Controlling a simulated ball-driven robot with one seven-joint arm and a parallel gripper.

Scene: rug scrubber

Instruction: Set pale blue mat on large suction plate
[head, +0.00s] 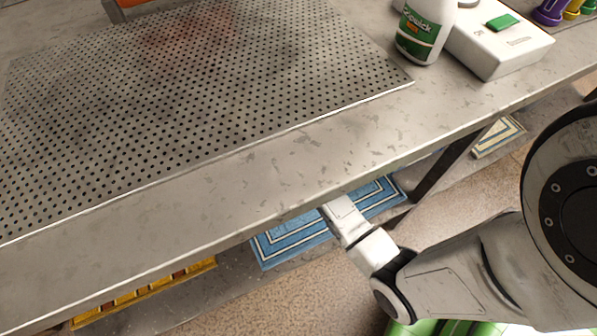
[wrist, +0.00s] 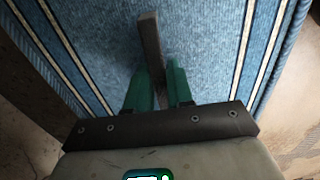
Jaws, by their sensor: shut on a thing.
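The pale blue mat (head: 295,240), with dark and pale border stripes, shows below the worktop's front edge in the head view. The worktop hides part of it. It fills most of the wrist view (wrist: 100,50). My gripper (wrist: 163,82) has green fingers shut on a grey upright bar (wrist: 149,45) that stands over the middle of the mat like a grip. In the head view my gripper (head: 335,208) reaches in at the mat under the worktop edge, its fingertips hidden. The large suction plate (head: 200,90) is the perforated metal sheet on the worktop, dark-stained and bare in view.
The worktop's front edge (head: 260,222) overhangs my gripper and the mat. A table leg (head: 445,170) stands to the right. A yellow item (head: 145,297) and a cream mat (head: 498,137) are low down. A bottle (head: 425,30) and white box (head: 497,40) stand right of the plate.

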